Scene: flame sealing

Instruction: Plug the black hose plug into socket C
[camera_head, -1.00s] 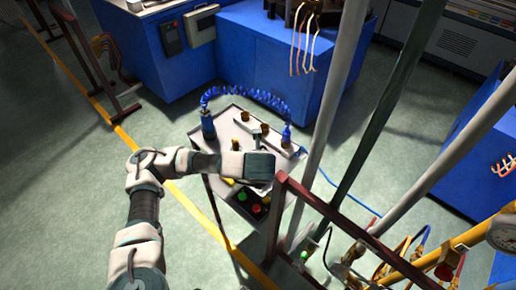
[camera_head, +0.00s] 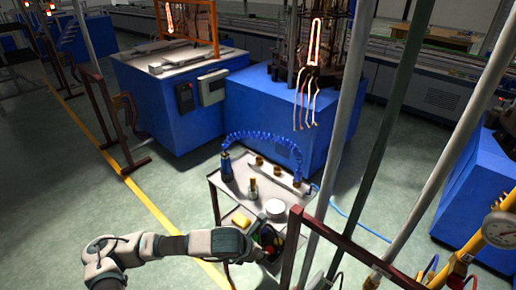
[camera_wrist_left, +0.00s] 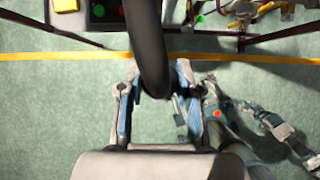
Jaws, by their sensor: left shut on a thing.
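My left gripper (camera_head: 268,252) is at the front edge of a grey cart, low in the head view. In the left wrist view its fingers (camera_wrist_left: 155,88) are closed around a thick black hose-like piece (camera_wrist_left: 148,40), which runs up out of the picture. The plug end cannot be made out. Several brass fittings stand on a pale bar (camera_head: 278,174) on the cart; no letters are readable, so I cannot tell which, if any, is socket C.
The cart top (camera_head: 228,200) also holds a blue tool (camera_head: 226,168) with a coiled blue hose (camera_head: 262,138), a white disc (camera_head: 275,208) and a yellow block (camera_head: 241,220). A dark red frame (camera_head: 294,245) and grey poles stand just right. Open floor lies left.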

